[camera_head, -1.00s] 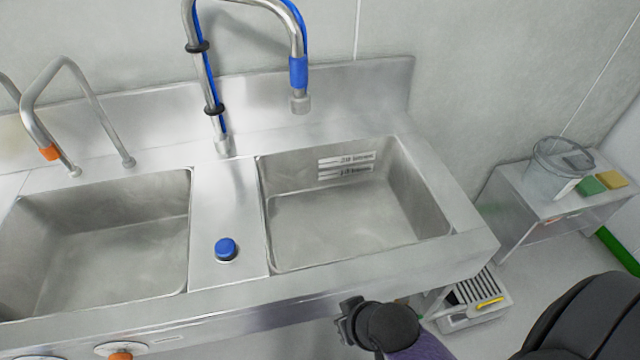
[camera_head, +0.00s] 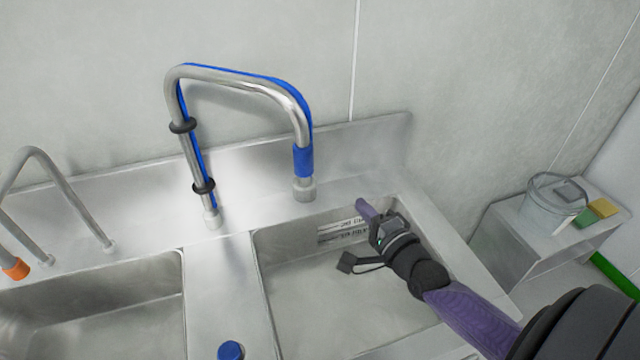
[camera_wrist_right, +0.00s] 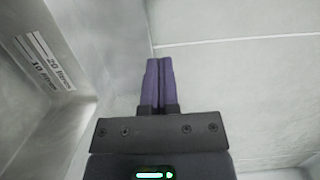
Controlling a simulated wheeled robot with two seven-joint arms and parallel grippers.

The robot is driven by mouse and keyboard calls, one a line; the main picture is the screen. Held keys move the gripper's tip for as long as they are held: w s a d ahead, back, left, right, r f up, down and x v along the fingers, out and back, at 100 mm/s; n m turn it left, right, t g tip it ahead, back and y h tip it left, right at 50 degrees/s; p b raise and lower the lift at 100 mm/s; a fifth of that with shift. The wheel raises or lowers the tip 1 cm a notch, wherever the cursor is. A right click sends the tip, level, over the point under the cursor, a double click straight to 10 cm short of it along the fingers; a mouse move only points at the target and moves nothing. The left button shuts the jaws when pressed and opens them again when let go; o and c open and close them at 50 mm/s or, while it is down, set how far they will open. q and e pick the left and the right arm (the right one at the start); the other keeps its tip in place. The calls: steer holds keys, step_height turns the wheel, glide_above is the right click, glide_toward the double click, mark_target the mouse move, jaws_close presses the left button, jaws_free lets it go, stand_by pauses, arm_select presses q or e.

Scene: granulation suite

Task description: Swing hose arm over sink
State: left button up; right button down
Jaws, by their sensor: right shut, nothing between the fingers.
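The hose arm (camera_head: 235,78) is a bent steel pipe with a blue hose strapped along it by black clips. It rises from the deck between the basins, and its blue-sleeved nozzle end (camera_head: 303,172) hangs near the back edge of the right sink basin (camera_head: 310,290). My right gripper (camera_head: 366,209) is over the right part of that basin, to the right of and lower in the picture than the nozzle, apart from it. In the right wrist view its purple fingers (camera_wrist_right: 157,85) are pressed together and empty. My left gripper is in no view.
A blue knob (camera_head: 230,350) sits on the deck between the basins. Another bent steel pipe (camera_head: 65,185) with an orange sleeve stands at the left basin (camera_head: 100,310). A side table at right holds a clear jug (camera_head: 553,200) and green and yellow sponges. A wall rises behind the sink.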

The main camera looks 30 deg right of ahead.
steer(key=w+a, duration=0.3)
steer(key=w, duration=0.6)
steer(key=shift+a+p, duration=0.2)
steer(key=shift+p, duration=0.1)
